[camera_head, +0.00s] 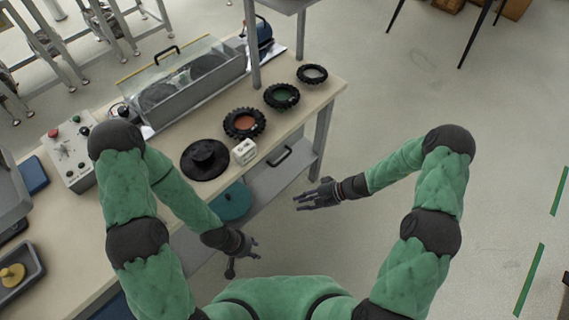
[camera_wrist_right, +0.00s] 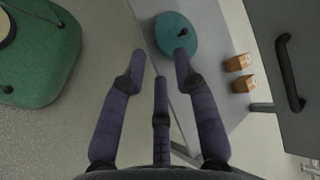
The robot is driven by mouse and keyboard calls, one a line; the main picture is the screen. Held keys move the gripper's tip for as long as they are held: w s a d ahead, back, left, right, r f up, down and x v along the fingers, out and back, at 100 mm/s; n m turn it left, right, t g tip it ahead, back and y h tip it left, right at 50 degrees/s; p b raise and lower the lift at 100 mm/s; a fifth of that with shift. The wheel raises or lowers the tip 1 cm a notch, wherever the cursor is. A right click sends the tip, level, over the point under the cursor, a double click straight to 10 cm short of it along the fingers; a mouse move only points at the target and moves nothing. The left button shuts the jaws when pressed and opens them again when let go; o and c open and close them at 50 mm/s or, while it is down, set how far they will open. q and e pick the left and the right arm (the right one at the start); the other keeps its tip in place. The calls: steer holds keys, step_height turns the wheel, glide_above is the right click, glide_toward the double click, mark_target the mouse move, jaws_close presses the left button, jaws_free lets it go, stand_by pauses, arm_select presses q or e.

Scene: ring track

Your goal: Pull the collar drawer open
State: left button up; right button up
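The drawer (camera_head: 272,164) is a grey front under the right end of the workbench, with a dark bar handle (camera_head: 280,156). It looks closed. In the right wrist view the drawer front (camera_wrist_right: 292,125) and its handle (camera_wrist_right: 289,72) are at the right. My right gripper (camera_head: 302,199) is open and empty, with its fingers spread. It is in front of the drawer, to the right of the handle and apart from it. My left gripper (camera_head: 243,264) looks open and empty, low in front of the bench.
The bench top (camera_head: 318,98) holds several black-rimmed rings, a black disc (camera_head: 205,158), a white block (camera_head: 244,151) and a clear-covered machine (camera_head: 190,85). A teal disc (camera_head: 231,200) sits below, also showing between my right fingertips (camera_wrist_right: 176,34). The floor to the right is clear.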

mark_target(285, 157)
steer(key=w+d+r+t+y+b, duration=0.1)
steer(key=w+d+r+t+y, duration=0.15)
steer(key=w, duration=0.35)
steer(key=w+d+r+t+y+b, duration=0.1)
steer(key=w+r+t, duration=0.2)
steer(key=w, duration=0.3)
steer(key=shift+m, duration=0.3)
steer(key=b+x, duration=0.1)
steer(key=x, duration=0.6)
steer(key=b+x, duration=0.1)
steer(key=x, duration=0.2)
steer(key=shift+w+a+f+b, duration=0.1)
steer(key=shift+w+b, duration=0.2)
steer(key=shift+w, duration=0.1)
jaws_close()
